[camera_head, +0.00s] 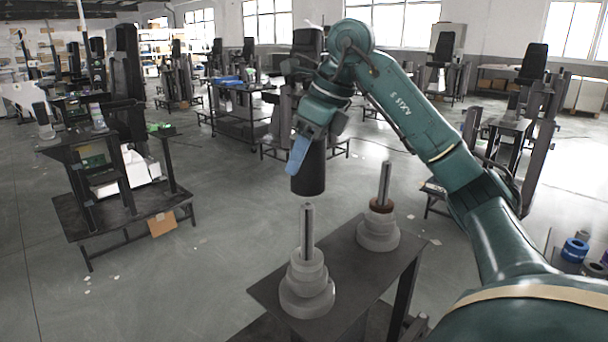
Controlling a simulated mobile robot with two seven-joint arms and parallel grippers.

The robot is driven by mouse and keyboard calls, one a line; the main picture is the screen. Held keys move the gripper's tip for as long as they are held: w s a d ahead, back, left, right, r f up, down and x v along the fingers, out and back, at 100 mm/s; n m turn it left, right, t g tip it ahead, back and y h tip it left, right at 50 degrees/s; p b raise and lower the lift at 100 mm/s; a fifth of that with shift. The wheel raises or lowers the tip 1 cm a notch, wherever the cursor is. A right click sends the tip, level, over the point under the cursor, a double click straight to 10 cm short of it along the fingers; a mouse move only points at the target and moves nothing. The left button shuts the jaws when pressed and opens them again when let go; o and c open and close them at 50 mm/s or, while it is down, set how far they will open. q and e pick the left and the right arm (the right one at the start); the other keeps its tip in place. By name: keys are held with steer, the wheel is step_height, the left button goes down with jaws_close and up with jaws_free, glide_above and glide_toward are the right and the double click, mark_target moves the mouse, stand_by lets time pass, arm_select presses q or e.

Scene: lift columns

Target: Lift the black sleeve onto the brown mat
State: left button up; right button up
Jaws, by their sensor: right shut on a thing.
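The black sleeve (312,172) is a dark upright cylinder near the middle of the view. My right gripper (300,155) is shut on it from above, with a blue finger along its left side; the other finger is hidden. The sleeve's lower end shows just above the tip of the left metal post, apart from it in the picture; I cannot tell how they line up in depth. The brown mat seems to be the thin brown ring (381,206) around the right post, on top of a grey stepped base. My left gripper is out of view.
The left post (308,232) stands on a grey stepped base (307,287). Both bases stand on a dark table (352,262). Blue rings (575,249) lie at the far right. A workbench (125,213) stands at left, with open floor between.

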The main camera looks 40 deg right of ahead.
step_height(320, 180, up, 4)
steer(key=shift+f+p, duration=0.25)
steer(key=shift+p, duration=0.25)
steer(key=shift+r+p, duration=0.45)
steer(key=shift+p, duration=0.2)
stand_by(0.4)
steer(key=shift+r, duration=0.1)
steer(key=shift+r+p, duration=1.35)
steer(key=shift+p, duration=0.15)
step_height(320, 180, up, 12)
steer(key=p, duration=0.1)
steer(key=shift+f, duration=0.2)
stand_by(0.9)
steer(key=shift+f, duration=0.1)
